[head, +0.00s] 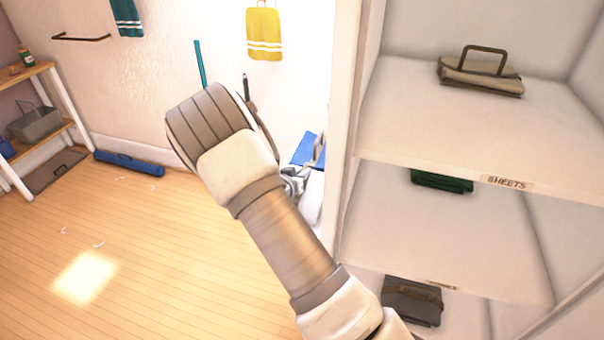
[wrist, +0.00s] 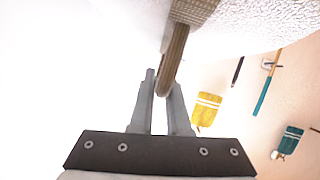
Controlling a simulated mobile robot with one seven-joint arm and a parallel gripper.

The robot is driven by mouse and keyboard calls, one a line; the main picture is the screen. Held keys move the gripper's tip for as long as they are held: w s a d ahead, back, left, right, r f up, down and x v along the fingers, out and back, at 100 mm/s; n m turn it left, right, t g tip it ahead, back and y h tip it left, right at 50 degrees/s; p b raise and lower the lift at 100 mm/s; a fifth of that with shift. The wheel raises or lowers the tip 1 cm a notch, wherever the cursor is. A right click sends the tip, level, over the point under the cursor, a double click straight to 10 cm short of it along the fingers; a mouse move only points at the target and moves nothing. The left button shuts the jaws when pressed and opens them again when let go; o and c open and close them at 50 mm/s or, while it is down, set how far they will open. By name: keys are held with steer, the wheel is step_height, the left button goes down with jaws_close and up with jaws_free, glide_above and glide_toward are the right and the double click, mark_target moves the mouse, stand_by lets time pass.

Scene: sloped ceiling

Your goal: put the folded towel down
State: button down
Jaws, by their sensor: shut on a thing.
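My gripper (wrist: 161,84) is shut on the grey-brown handle (wrist: 176,52) of a thing that runs out of the top of the wrist view. Its woven tan part (wrist: 194,10) looks like the folded towel, but most of it is out of frame. In the head view my arm hides most of my gripper (head: 297,182), beside the left side of the shelf unit. The held towel cannot be made out there.
The white shelf unit (head: 345,120) holds a beige folded bundle (head: 482,75) on the "SHEETS" shelf, a green one (head: 441,181) below and a grey one (head: 411,302) lowest. A blue thing (head: 307,149) shows behind my gripper. A yellow towel (head: 264,34) hangs on the wall.

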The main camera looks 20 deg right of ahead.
steer(key=shift+r, duration=0.1)
steer(key=c, duration=0.9)
jaws_free()
